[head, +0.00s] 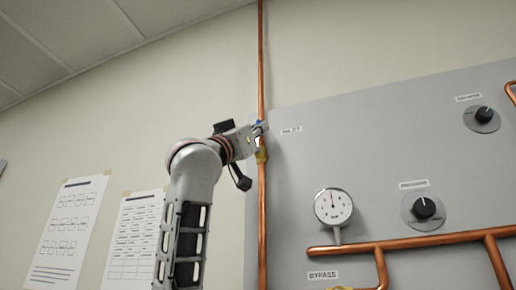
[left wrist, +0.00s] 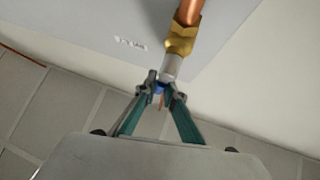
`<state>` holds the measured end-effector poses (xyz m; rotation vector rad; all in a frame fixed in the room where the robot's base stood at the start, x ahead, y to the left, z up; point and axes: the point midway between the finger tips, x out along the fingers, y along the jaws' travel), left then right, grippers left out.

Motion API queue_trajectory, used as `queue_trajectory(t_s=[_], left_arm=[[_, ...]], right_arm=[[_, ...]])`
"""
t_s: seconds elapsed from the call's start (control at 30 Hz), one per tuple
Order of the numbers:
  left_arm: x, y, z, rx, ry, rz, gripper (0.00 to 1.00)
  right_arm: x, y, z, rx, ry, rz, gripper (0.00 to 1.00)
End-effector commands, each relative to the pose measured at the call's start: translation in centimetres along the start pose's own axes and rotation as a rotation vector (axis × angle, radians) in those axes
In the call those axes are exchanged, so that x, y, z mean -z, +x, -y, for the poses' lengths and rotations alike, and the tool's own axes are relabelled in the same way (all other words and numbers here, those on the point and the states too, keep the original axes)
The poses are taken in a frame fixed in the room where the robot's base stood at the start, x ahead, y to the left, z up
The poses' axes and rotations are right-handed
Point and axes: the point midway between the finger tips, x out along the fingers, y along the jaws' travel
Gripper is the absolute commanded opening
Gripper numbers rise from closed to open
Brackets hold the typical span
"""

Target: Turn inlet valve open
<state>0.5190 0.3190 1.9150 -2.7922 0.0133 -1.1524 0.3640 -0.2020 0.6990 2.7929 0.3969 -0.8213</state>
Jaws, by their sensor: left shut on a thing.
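The inlet valve (head: 261,155) is a brass fitting on the vertical copper pipe (head: 262,215), beside the label INLET (head: 291,130). My left gripper (head: 258,130) is at the valve, and a small blue part, likely its handle, shows between the fingers. In the left wrist view the brass valve body (left wrist: 181,42) and a pale metal collar lie just beyond the fingertips. There my left gripper (left wrist: 161,88) is shut on the blue handle (left wrist: 160,89). The fingers hide most of the handle, so its angle is hard to tell. My right gripper is not in view.
A grey panel (head: 370,150) stands right of the pipe. It carries a round gauge (head: 333,206), a black knob (head: 424,208) and another knob (head: 484,114) at upper right. Copper piping (head: 430,240) runs along the lower right. Paper sheets (head: 68,232) hang on the wall at left.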

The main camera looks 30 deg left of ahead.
Motion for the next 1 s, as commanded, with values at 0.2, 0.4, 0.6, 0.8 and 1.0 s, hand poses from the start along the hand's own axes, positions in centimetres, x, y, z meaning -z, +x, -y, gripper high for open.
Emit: queue_trajectory(t_s=[0.2, 0.4, 0.6, 0.8, 1.0], left_arm=[[0.1, -0.2, 0.3, 0.058, -0.058, -0.018, 0.0], [0.2, -0.2, 0.7, 0.094, -0.092, -0.028, 0.0], [0.2, -0.2, 0.8, 0.095, -0.092, -0.029, 0.0], [0.2, -0.2, 0.8, 0.095, -0.091, -0.028, 0.27], [0.1, -0.1, 0.8, 0.094, -0.09, -0.027, 0.27]], right_arm=[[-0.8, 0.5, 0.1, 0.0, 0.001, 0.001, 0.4], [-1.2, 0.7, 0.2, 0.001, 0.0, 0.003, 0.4], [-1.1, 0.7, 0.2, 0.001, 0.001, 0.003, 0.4], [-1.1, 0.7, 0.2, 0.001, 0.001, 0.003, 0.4], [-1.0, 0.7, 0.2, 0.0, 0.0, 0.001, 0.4]])
